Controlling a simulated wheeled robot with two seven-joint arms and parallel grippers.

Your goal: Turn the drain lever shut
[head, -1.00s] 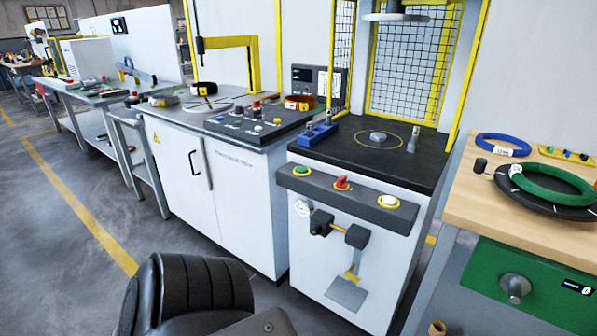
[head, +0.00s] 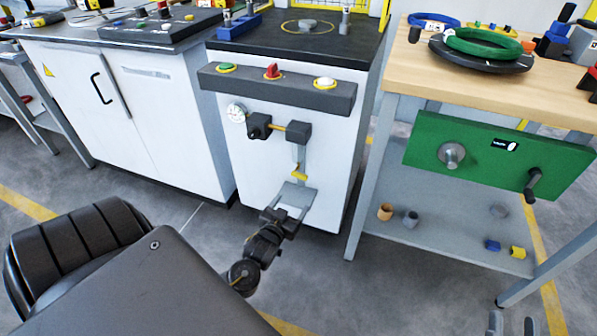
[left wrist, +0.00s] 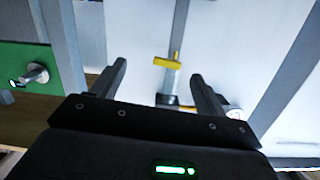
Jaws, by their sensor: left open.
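The drain lever (head: 299,173) is a small yellow handle low on the white cabinet's front, below a grey pipe with black fittings. In the left wrist view the yellow lever (left wrist: 172,62) shows as a short bar ahead of the gap between my fingers. My left gripper (head: 292,207) is open and empty, just below and in front of the lever, apart from it. Its two spread fingers (left wrist: 160,85) frame the pipe in the wrist view. Two grey fingertips of my right gripper (head: 512,324) show apart at the bottom right edge, far from the lever.
Above are a pressure gauge (head: 236,112) and a button bar (head: 275,88). The workbench (head: 450,92) with a green panel (head: 480,150) stands at the right. Floor in front of the cabinet is open.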

